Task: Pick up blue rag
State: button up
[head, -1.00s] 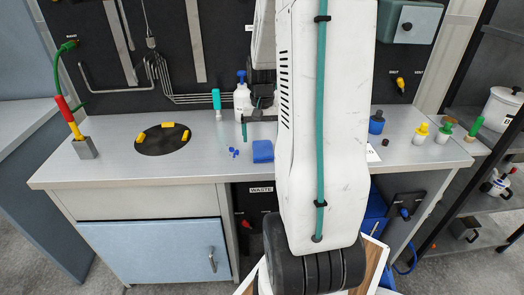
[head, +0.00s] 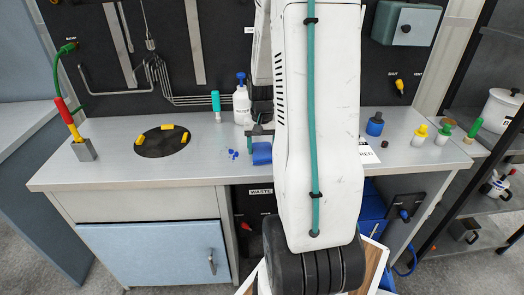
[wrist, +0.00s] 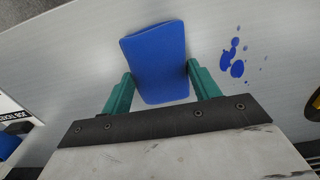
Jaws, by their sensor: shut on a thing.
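The blue rag (head: 262,153) is a folded blue pad at the middle of the workbench. In the wrist view the blue rag (wrist: 156,60) lies between the two green fingers of my gripper (wrist: 160,82), which is shut on its sides. In the head view my gripper (head: 258,138) is at the rag, and my white arm hides part of that area. I cannot tell whether the rag still touches the bench top.
Blue spill spots (wrist: 234,58) lie beside the rag on the bench (head: 110,165). A white bottle with a blue top (head: 242,100) stands behind. A dark round plate (head: 162,141) with yellow blocks is at left. Small bottles (head: 420,132) stand at right.

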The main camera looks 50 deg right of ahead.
aim_at(262, 149)
jog(key=shift+r, duration=0.1)
jog(key=shift+r, duration=0.55)
notch_tip(262, 149, up, 2)
jog(key=shift+r, duration=0.1)
jog(key=s+a+r, duration=0.1)
jog(key=s+a, duration=0.2)
jog(key=s, duration=1.2)
jog(key=shift+s+r, duration=0.25)
jog(key=shift+s, duration=0.15)
jog(key=shift+a, duration=0.1)
